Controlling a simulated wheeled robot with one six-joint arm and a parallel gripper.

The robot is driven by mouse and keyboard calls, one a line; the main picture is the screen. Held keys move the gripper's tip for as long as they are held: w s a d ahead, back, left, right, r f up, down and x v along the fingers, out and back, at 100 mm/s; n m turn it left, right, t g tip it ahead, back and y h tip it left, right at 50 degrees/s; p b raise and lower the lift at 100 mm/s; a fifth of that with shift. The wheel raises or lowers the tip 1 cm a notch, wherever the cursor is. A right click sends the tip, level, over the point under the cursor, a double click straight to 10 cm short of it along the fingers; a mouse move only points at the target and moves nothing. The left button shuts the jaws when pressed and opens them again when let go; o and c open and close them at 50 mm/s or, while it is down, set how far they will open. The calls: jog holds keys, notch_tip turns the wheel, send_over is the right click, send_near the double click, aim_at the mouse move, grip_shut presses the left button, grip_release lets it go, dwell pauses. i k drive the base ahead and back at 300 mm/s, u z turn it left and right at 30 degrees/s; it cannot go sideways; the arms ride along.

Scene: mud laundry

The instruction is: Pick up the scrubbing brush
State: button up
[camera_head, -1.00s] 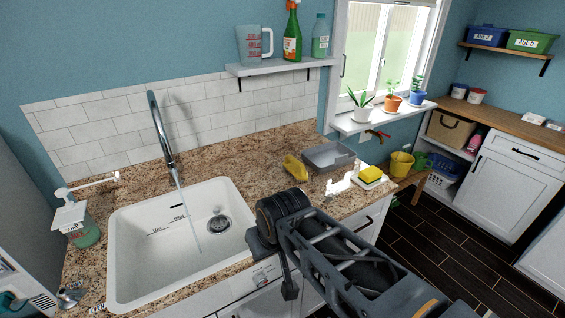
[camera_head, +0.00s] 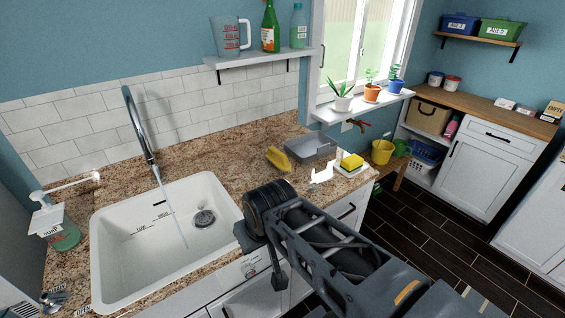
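The scrubbing brush (camera_head: 278,159) appears to be the small yellow item on the granite counter, right of the sink and beside the grey tray (camera_head: 309,150). Its bristles cannot be made out at this size. My arm reaches in from the lower right, with its dark joint above the counter's front edge, short of the brush and apart from it. My gripper's fingers cannot be made out; they seem hidden by the arm or out of frame.
A yellow sponge (camera_head: 351,161) sits on a white dish at the counter's right end, near a bright white patch. The white sink (camera_head: 125,250) has its tap running. A soap bottle (camera_head: 62,230) stands left. Potted plants line the windowsill (camera_head: 360,110).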

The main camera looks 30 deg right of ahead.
aim_at(277, 158)
jog(key=k, duration=1.2)
jog(key=z, duration=0.7)
jog(key=i, duration=0.45)
jog(key=z, duration=0.8)
jog(key=i, duration=0.85)
jog(key=u, duration=0.6)
jog(key=i, duration=0.9)
jog(key=u, duration=1)
